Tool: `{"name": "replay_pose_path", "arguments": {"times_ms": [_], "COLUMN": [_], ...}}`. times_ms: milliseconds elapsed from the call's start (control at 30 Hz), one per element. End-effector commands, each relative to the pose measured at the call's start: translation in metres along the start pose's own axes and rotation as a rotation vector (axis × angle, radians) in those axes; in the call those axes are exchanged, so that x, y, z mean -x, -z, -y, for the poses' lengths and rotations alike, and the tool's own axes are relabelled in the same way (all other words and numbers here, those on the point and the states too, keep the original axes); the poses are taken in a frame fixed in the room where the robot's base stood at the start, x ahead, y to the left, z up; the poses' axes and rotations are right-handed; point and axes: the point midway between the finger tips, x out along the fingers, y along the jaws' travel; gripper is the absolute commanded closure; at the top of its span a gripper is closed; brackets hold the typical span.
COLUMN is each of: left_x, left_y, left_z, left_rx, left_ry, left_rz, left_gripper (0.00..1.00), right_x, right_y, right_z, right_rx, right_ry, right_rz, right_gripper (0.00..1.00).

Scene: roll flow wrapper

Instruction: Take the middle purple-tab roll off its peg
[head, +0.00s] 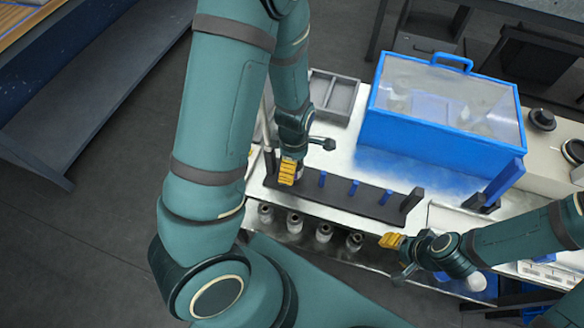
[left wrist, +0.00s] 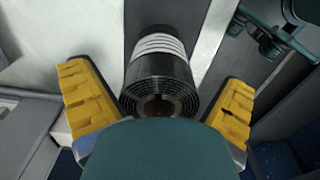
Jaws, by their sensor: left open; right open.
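My left gripper (head: 287,172) is at the left end of a dark rack (head: 340,190), fingers pointing down. In the left wrist view its yellow fingers (left wrist: 160,105) are open on either side of a roll (left wrist: 160,75) with dark ringed layers, a pale banded side and a hollow core. I see a gap on each side of it. Several blue pegs (head: 353,188) stand bare on the rack. Grey rolls or spools (head: 323,233) sit in a row along the front edge. I cannot make out a purple tab. My right gripper (head: 391,241) is open and empty, right of that row.
A blue box with a clear lid (head: 445,105) stands behind the rack. A grey divided tray (head: 333,95) is at the back left. A dark upright (head: 411,200) ends the rack on the right. Bare metal tabletop (head: 345,150) lies between box and rack.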

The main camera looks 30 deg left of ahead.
Motion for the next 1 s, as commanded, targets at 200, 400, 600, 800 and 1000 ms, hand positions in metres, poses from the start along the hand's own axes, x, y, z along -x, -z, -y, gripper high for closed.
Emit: {"name": "replay_pose_path", "arguments": {"times_ms": [200, 400, 600, 800, 1000], "left_x": [-0.0009, -0.0008, -0.0006, -0.0004, 0.0056], "left_y": [-0.0002, -0.0001, -0.0001, -0.0001, 0.0013], "left_z": [-0.0003, -0.0003, -0.0005, -0.0005, -0.0021], "left_rx": [0.000, 0.000, 0.000, 0.000, 0.000], "left_ry": [-0.001, -0.001, -0.002, -0.002, -0.002], "left_rz": [0.000, 0.000, 0.000, 0.000, 0.000], "left_gripper": [0.00, 0.56, 0.77, 0.77, 0.77], "right_x": [0.0001, 0.0001, 0.0001, 0.0002, 0.0052], "right_y": [0.0004, 0.0005, 0.0004, 0.0004, 0.0015], "right_z": [0.0000, 0.0000, 0.0000, 0.0000, 0.0019], "right_rx": [0.000, 0.000, 0.000, 0.000, -0.001], "right_ry": [0.000, 0.000, 0.000, 0.000, 0.000], "right_rz": [-0.001, -0.001, -0.001, -0.001, -0.003], "right_gripper": [0.53, 0.53, 0.53, 0.53, 0.53]}}
